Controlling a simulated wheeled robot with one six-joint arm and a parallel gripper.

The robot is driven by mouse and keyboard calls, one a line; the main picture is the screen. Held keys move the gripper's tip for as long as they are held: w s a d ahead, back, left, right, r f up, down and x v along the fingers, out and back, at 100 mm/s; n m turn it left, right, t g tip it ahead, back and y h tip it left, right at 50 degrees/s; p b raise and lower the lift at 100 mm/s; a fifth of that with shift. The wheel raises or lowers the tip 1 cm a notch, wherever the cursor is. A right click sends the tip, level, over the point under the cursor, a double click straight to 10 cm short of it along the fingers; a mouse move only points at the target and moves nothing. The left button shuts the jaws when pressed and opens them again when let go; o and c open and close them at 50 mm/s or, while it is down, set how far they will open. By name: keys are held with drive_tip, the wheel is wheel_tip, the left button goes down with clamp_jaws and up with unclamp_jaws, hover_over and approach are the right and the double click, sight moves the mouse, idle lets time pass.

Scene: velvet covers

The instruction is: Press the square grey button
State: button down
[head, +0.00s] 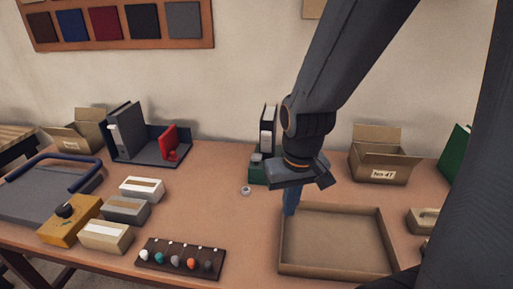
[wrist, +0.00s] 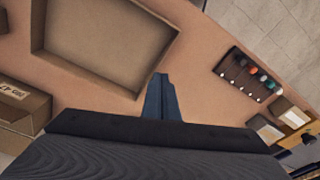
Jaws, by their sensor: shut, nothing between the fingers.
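A small green box (head: 257,178) stands toward the back of the table, with a grey block-like piece (head: 257,157) on top. This may be the square grey button; it is too small to be sure of its shape. My gripper (head: 290,209) is shut and empty, its blue fingers pointing down just right of the green box and at the left back corner of the tray. In the wrist view my gripper (wrist: 160,80) shows its shut fingertips over bare tabletop beside the tray. I cannot make out the green box in the wrist view.
A shallow open tray (head: 336,271) lies at the right, with a cardboard box (head: 378,170) behind it. A black-and-white binder (head: 268,125) stands behind the green box. A rack of coloured knobs (head: 181,258) sits at the front. The table's middle is mostly clear.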

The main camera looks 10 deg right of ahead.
drive_tip(key=w+r+m+b, duration=0.2)
drive_tip(key=w+r+b, duration=0.15)
drive_tip(key=w, duration=1.25)
wheel_tip(320, 180, up, 6)
drive_tip(key=m+t+h+b, duration=0.1)
drive_tip(key=m+t+b, duration=0.1)
drive_tip(key=b, duration=0.2)
hover_over(257, 155)
drive_tip(key=s+a, duration=0.1)
drive_tip(key=s, duration=0.3)
drive_tip(key=shift+w+a+r, duration=0.1)
drive_tip(key=shift+w+a, duration=0.1)
drive_tip(key=shift+w, duration=0.05)
drive_tip(key=x, duration=0.4)
drive_tip(key=p+x, duration=0.1)
drive_tip(key=x, duration=0.3)
drive_tip(key=s+p+x, duration=0.1)
drive_tip(key=x, duration=0.3)
drive_tip(key=shift+f, duration=0.55)
drive_tip(key=shift+f+p, duration=0.35)
drive_tip(key=shift+f, duration=0.25)
